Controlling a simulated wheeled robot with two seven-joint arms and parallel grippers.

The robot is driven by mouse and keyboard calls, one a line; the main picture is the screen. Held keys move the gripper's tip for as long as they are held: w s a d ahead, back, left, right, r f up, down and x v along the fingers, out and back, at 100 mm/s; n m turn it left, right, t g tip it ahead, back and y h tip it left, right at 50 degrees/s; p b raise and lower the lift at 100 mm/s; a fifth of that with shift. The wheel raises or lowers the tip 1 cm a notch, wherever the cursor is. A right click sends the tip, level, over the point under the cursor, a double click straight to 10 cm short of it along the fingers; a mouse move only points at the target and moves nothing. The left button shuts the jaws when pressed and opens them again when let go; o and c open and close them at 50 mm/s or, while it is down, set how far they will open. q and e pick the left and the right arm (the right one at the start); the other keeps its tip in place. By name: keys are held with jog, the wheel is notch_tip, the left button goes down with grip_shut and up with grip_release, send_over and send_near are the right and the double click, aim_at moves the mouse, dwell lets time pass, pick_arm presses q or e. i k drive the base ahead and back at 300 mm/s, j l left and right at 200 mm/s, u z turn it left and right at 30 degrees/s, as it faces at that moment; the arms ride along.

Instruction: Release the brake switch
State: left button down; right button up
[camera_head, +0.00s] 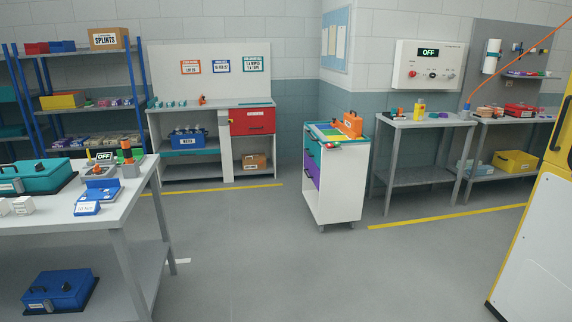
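No part is clearly readable as the brake switch. A white wall panel (428,66) at the back right has a dark display (429,51) reading OFF, with a red knob (411,73) and small controls below it. A small grey device (101,169) with another OFF display (104,155) stands at the back of the near-left table, with an orange-topped post (129,168) beside it. Labels on both are too small to read. Neither of my grippers is in view.
The near-left table (148,177) holds a teal case (38,178) and a blue block (87,208). A white cart (341,184) stands mid-room. Grey benches (400,122) line the back right. A yellow-and-white cabinet (535,240) is at right. The floor (270,260) between is clear.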

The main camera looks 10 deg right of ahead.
aim_at(330, 145)
jog(key=i+l+z, duration=0.4)
jog(key=i, duration=0.4)
jog(key=i+z, duration=0.35)
jog(key=i, duration=0.45)
jog(key=i+j+z, duration=0.25)
jog(key=i+z, duration=0.15)
jog(key=i, duration=0.45)
jog(key=i+j+u, duration=0.15)
jog(key=i, duration=0.4)
jog(key=i+u, duration=0.15)
jog(key=i, duration=0.35)
jog(key=i+l+u, duration=0.15)
jog(key=i, duration=0.4)
jog(key=i+u, duration=0.15)
jog(key=i, duration=0.35)
jog(key=i+l+u, duration=0.15)
jog(key=i, duration=0.4)
jog(key=l, duration=0.1)
